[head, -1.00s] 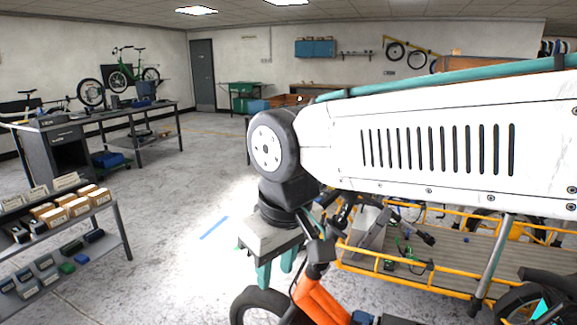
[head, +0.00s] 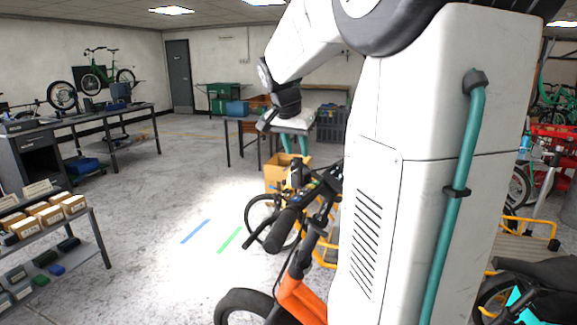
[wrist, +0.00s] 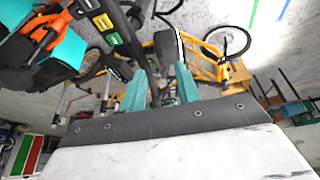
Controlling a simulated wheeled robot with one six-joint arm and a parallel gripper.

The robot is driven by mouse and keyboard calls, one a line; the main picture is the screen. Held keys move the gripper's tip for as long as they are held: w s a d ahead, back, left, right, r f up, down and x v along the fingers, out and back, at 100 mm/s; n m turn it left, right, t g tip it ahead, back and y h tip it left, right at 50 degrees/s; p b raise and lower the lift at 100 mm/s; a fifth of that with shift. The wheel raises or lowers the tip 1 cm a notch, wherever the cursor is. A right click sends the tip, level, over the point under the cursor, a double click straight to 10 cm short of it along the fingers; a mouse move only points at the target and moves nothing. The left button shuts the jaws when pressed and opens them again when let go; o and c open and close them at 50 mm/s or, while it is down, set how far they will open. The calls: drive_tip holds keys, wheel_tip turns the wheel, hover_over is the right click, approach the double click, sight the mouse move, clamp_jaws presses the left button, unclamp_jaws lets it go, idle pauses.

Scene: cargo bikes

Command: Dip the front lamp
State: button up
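My gripper (head: 295,146) is at the upper middle of the head view, with two teal fingers pointing down, apart and empty. It is above and beyond the black handlebar (head: 288,222) of an orange-framed cargo bike (head: 298,297). In the wrist view the fingers (wrist: 160,88) stand apart, with handlebar parts behind them. A black control strip with coloured buttons, among them yellow and green (wrist: 107,27), lies to the upper left of the fingers. A black rounded part (wrist: 167,46) shows above the fingers; I cannot tell whether it is the lamp. No lamp is clearly recognisable.
A shelf with small boxes (head: 45,213) stands at left, and a workbench (head: 85,117) behind it. A cardboard box (head: 276,178) is beyond the handlebar. Floor between shelf and bike is open, with blue (head: 195,231) and green (head: 230,240) stripes.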

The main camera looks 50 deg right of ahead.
sight(300, 167)
drive_tip(key=x, duration=0.6)
drive_tip(key=shift+f, duration=0.35)
